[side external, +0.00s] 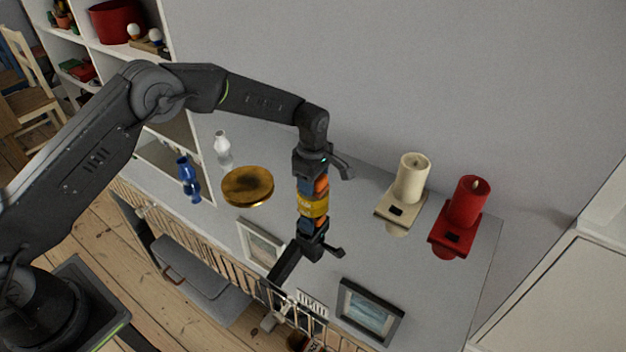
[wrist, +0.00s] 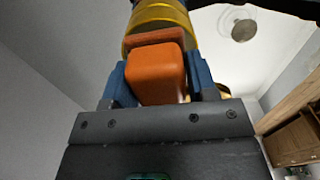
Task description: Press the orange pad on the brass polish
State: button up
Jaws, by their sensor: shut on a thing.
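My gripper (side external: 312,182) points down in the side external view and is shut on the orange pad (side external: 321,185), between its blue fingers. In the wrist view the pad (wrist: 157,76) fills the gap between the fingertips. Directly below the pad is the yellow-gold brass polish tin (side external: 312,202), standing on the shiny grey top. The tin (wrist: 158,14) also shows just beyond the pad in the wrist view. The pad is at or very close to the tin's top; contact cannot be told for certain. An upside-down gripper image below the tin looks like a reflection.
A round brass dish (side external: 247,184) with a dark patch lies left of the tin. A cream candle (side external: 411,178) and a red candle (side external: 468,202) stand right on holders. Space between is free.

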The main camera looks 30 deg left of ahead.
jog(key=shift+f, duration=0.6)
dwell(1.3)
jog(key=shift+r, duration=3.6)
jog(key=shift+a, duration=0.1)
